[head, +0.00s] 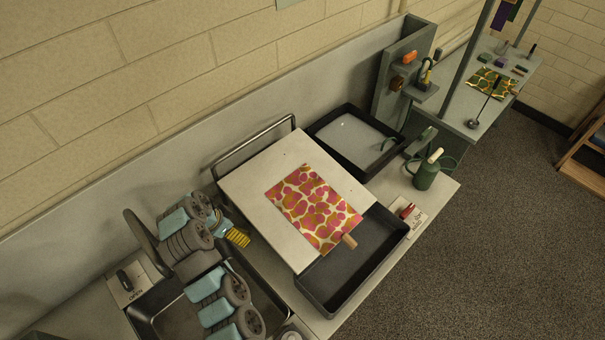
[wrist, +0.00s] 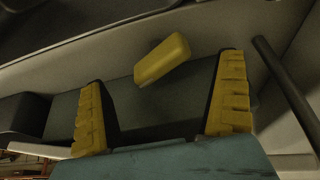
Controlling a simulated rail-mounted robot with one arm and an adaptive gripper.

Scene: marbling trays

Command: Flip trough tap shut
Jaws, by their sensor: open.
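My gripper (head: 238,238) is at the lower left in the head view, over the counter between the dark trough (head: 143,318) and the white board. Its yellow-padded fingers also show in the wrist view (wrist: 162,108), wide apart with nothing held. A yellow, rounded bar (wrist: 162,60), which looks like the tap's lever, lies tilted just beyond the fingers and across the gap between them. I see no contact with it. The tap's body is not clear, and my arm hides that area in the head view. A plate marked OPEN (head: 133,292) with a dark handle stands at the trough's left end.
A white board (head: 255,180) with a pink and yellow patterned sheet (head: 312,205) lies right of my gripper. A metal rail (head: 252,147) runs behind it.

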